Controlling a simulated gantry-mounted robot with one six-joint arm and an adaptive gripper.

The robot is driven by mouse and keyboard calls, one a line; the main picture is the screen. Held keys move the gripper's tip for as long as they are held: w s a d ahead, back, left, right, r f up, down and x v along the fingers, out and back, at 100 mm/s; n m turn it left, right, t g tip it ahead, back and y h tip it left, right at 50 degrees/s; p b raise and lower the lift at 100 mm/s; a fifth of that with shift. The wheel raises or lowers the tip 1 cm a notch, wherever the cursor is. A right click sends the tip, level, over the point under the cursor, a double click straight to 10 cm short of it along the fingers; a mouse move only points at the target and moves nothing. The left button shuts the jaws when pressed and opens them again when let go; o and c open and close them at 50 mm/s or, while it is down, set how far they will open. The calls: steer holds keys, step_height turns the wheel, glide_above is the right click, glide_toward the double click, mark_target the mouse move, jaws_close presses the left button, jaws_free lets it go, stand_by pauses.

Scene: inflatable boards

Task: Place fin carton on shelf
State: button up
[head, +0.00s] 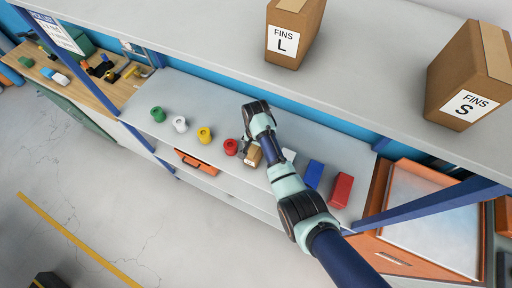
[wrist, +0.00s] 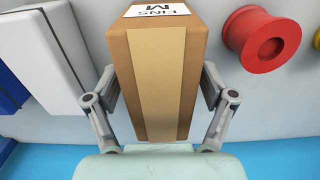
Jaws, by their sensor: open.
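The brown fin carton marked "FINS M" (wrist: 158,85) fills the middle of the wrist view, with a pale tape strip down its face. It also shows in the head view (head: 254,158), small and partly hidden by my arm, on the grey lower shelf (head: 200,112). My gripper (wrist: 160,95) is open, with one finger on each side of the carton, very close to its sides. I cannot tell whether they touch it. In the head view my gripper (head: 247,150) is partly hidden by its own wrist.
The upper shelf (head: 375,65) carries cartons marked "FINS L" (head: 294,35) and "FINS S" (head: 468,80), with free room between them. Beside the carton stand a red spool (head: 231,147) and a white block (head: 289,155). Blue (head: 313,174) and red blocks (head: 341,189) stand further right.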

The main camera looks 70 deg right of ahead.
step_height(320, 180, up, 12)
steer(key=shift+r+p, duration=0.1)
steer(key=shift+p, duration=0.3)
steer(key=w+a+r+n+t+h, duration=0.1)
steer(key=w+a+r+n+t, duration=0.2)
steer(key=a, duration=0.5)
steer(key=w+a+r+n+t, duration=0.2)
steer(key=w+a+n, duration=0.35)
steer(key=a, duration=0.35)
steer(key=w+a+r+n+t+h, duration=0.1)
steer(key=w+a+r+n+t, duration=0.2)
steer(key=a, duration=0.5)
steer(key=s+a+r+n+t+y, duration=0.1)
steer(key=s+a+r+n+t, duration=0.1)
steer(key=a+r+n, duration=0.45)
steer(key=s+a+r+n+t+y, duration=0.1)
steer(key=a+r+t, duration=0.25)
steer(key=a, duration=0.55)
step_height(320, 180, up, 13)
steer(key=p, duration=1.2)
steer(key=shift+d+g+p, duration=0.3)
steer(key=shift+g+p, duration=0.05)
steer(key=shift+p, duration=0.05)
steer(key=shift+s+r, duration=0.1)
